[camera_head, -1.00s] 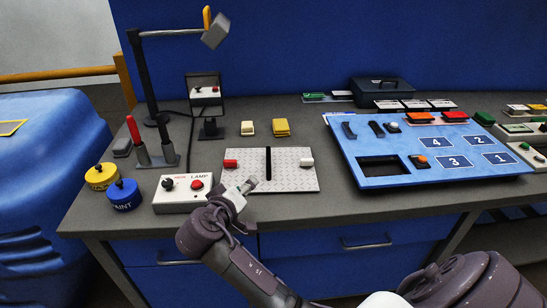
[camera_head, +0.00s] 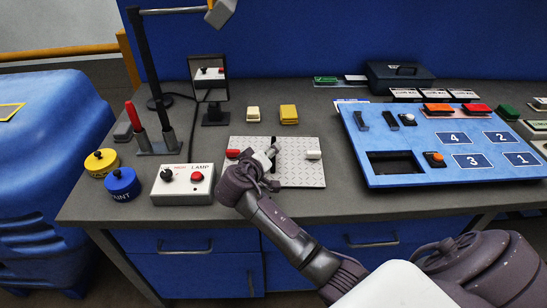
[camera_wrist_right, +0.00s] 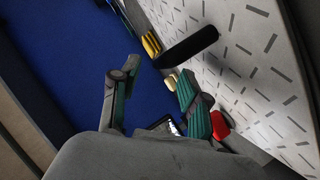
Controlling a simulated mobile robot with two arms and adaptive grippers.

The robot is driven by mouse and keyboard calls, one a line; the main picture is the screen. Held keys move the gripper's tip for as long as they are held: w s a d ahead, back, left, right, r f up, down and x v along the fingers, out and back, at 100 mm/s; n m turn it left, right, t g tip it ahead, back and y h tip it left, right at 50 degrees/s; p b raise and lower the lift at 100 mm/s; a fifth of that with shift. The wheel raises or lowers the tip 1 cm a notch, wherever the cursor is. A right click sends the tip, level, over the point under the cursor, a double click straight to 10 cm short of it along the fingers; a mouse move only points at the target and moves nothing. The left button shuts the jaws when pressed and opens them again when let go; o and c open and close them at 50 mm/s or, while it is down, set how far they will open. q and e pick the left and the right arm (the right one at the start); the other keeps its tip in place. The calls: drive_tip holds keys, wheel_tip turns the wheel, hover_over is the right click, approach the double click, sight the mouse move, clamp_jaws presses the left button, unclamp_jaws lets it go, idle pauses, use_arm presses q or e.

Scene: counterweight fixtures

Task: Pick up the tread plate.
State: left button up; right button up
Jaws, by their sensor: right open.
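The tread plate (camera_head: 303,175) is a light grey, diamond-patterned plate lying on the grey bench. My left gripper is not in view.
A white lamp box (camera_head: 184,184) stands left of the plate, beside yellow (camera_head: 102,162) and blue (camera_head: 122,184) pots. A blue numbered panel (camera_head: 440,175) lies to the right. A small mirror (camera_head: 209,78) and two blocks stand behind the plate.

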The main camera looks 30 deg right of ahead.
drive_tip(key=p+x, duration=0.1)
drive_tip(key=x, duration=0.4)
drive_tip(key=shift+f, duration=0.2)
drive_tip(key=shift+a+r, duration=0.1)
drive_tip(key=shift+a, duration=0.05)
drive_tip(key=shift+c, duration=0.7)
clamp_jaws()
